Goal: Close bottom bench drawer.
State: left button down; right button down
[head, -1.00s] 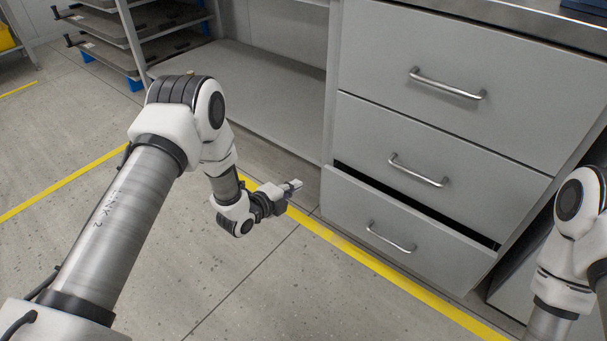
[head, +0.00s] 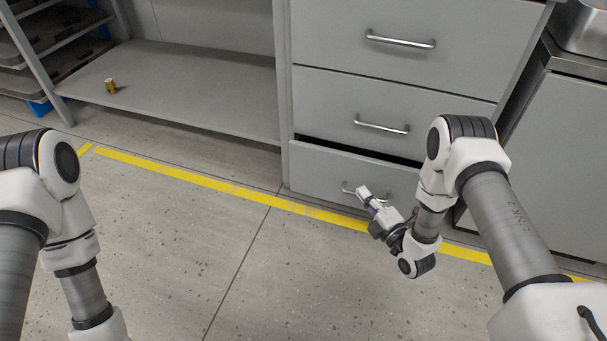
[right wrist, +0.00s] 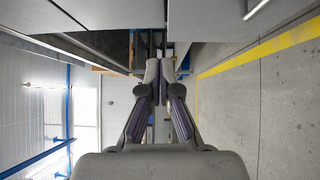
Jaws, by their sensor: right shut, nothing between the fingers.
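The bottom bench drawer (head: 320,168) is slightly open. A dark gap shows above its front, under the middle drawer (head: 340,110). Its bar handle (head: 347,187) is partly hidden behind my right gripper (head: 362,191). My right gripper is shut and empty, with its fingertips in front of the drawer near the handle; I cannot tell whether they touch. In the right wrist view, the shut fingers (right wrist: 158,72) point along a grey front, with a piece of a bar handle (right wrist: 256,8) at the top right. My left arm shows at the left of the head view, but its gripper is out of frame.
The top drawer (head: 400,25) is shut. An open lower shelf (head: 180,90) left of the drawers holds a small brown-gold can (head: 111,86). A yellow floor line (head: 230,192) runs before the bench. The floor (head: 190,260) between my arms is clear.

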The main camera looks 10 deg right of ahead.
notch_tip(320, 180, down, 2)
jog(key=d, duration=0.1)
jog(key=b, duration=0.5)
send_near(347, 160)
jog(key=w+a, duration=0.2)
jog(key=a, duration=0.2)
jog(key=w+b, duration=0.1)
jog(key=w+d+b, duration=0.1)
jog(key=w, duration=0.1)
jog(key=shift+w+d+m+h+b, duration=0.15)
jog(key=shift+d+m+h+b, duration=0.15)
jog(key=shift+d+h+b, duration=0.1)
jog(key=shift+w+d+r, duration=0.2)
jog(key=shift+w, duration=0.1)
